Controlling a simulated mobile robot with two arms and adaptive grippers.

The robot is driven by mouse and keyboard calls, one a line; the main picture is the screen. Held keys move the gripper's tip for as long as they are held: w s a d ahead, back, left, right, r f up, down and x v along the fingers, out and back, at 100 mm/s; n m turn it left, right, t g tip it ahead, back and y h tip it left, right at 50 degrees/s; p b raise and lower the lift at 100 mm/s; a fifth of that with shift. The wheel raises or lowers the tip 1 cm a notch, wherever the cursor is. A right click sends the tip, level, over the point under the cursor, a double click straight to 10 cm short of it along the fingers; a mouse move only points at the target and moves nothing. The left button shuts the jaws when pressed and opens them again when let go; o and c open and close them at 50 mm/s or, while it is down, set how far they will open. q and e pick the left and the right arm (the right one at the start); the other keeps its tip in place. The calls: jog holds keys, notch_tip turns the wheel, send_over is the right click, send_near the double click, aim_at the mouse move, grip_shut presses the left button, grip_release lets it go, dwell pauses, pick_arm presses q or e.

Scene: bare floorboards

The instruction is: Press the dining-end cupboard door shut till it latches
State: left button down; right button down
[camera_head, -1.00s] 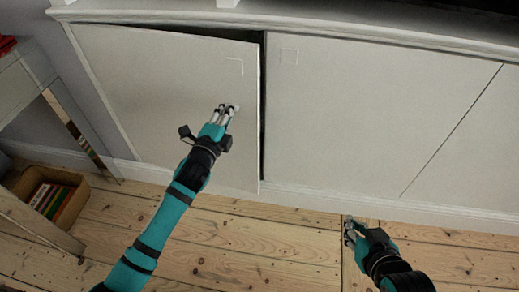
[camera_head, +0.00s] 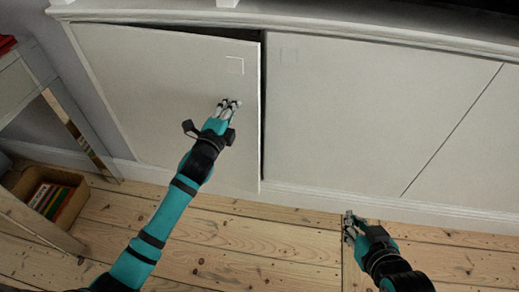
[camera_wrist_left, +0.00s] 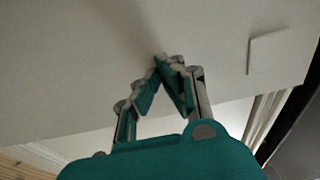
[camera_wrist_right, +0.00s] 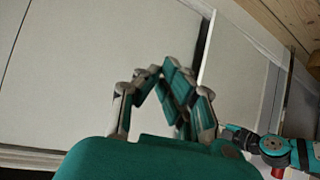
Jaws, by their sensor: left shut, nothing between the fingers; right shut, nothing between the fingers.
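The cupboard door (camera_head: 150,85) at the left end of the white cupboard stands slightly ajar. A dark gap shows along its top and right edges. A small square handle outline (camera_head: 235,65) is near its upper right corner. My left gripper (camera_head: 229,104) is shut and empty, with its fingertips at the door's front face, right of its middle. In the left wrist view the shut fingertips (camera_wrist_left: 165,60) are against or very close to the pale panel; contact is hard to tell. My right gripper (camera_head: 348,222) is shut and empty, over the floor right of the door.
The neighbouring cupboard door (camera_head: 360,110) is closed flush. A grey side table (camera_head: 30,80) stands at the left, with a box of books (camera_head: 55,195) on the floor beneath. Bare floorboards (camera_head: 250,240) lie in front of the cupboard.

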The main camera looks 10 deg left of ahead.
aim_at(238, 97)
pick_arm(q)
jog(key=shift+w+d, duration=0.1)
jog(key=shift+w, duration=0.55)
pick_arm(e)
jog(key=shift+w+a+r, duration=0.15)
jog(key=shift+w+r, duration=0.1)
pick_arm(q)
jog(key=shift+w+d, duration=0.1)
jog(key=shift+w, duration=0.3)
pick_arm(e)
jog(key=shift+w+a+r+t, duration=0.15)
jog(key=shift+w+r+t, duration=0.1)
jog(key=shift+t, duration=0.25)
pick_arm(q)
jog(key=shift+w, duration=0.35)
pick_arm(e)
jog(key=shift+w+r, duration=0.15)
jog(key=shift+r, duration=0.1)
pick_arm(q)
jog(key=shift+w, duration=0.1)
pick_arm(e)
jog(key=shift+w+a, duration=0.1)
pick_arm(q)
jog(key=shift+w+d+b, duration=0.15)
jog(key=shift+w+b, duration=0.1)
jog(key=shift+b, duration=0.05)
pick_arm(e)
jog(key=shift+w+r+t, duration=0.15)
jog(key=shift+r+t, duration=0.15)
